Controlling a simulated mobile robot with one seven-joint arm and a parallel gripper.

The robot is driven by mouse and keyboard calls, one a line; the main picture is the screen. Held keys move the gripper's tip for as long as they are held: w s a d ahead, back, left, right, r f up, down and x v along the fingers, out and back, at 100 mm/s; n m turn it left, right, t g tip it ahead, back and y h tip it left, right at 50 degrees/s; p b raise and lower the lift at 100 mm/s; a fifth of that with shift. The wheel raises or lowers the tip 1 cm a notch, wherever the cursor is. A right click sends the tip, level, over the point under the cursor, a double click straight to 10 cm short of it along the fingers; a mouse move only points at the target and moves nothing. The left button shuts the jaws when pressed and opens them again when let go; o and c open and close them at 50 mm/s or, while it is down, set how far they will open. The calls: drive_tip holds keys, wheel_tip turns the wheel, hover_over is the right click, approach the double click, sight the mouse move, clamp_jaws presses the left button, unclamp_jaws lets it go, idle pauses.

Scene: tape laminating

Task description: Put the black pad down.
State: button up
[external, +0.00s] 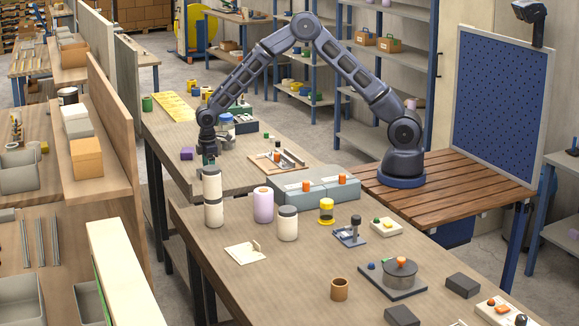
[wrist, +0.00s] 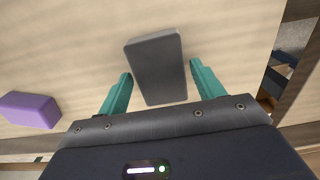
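The black pad (wrist: 158,68) shows dark grey in the wrist view and appears to lie flat on the light wooden tabletop (wrist: 70,50). My gripper (wrist: 161,72) is open, with one teal finger on each side of the pad. A narrow gap shows between the pad and each finger. I cannot make out the pad there.
A purple block (wrist: 30,109) lies left of my gripper; it also shows in the external view (external: 187,153). The table edge is close on the right in the wrist view. White jars (external: 213,198) stand on the nearer bench. A wooden tray (external: 278,161) lies to the right.

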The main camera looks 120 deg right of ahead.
drive_tip(key=shift+o, duration=0.4)
wheel_tip(320, 180, up, 12)
drive_tip(key=s+a+r+t+h, duration=0.2)
drive_tip(key=s+a+r, duration=1.5)
drive_tip(key=a+r, duration=0.4)
drive_tip(key=s+a+t, duration=0.1)
drive_tip(key=s+a, duration=0.3)
drive_tip(key=s, duration=0.5)
drive_tip(key=s+a+y, duration=0.1)
drive_tip(key=s+a, duration=0.3)
drive_tip(key=s, duration=0.5)
drive_tip(key=s+a+t+y, duration=0.1)
drive_tip(key=s+a, duration=0.3)
drive_tip(key=s, duration=0.5)
drive_tip(key=shift+s+t, duration=0.15)
drive_tip(key=shift+t, duration=0.15)
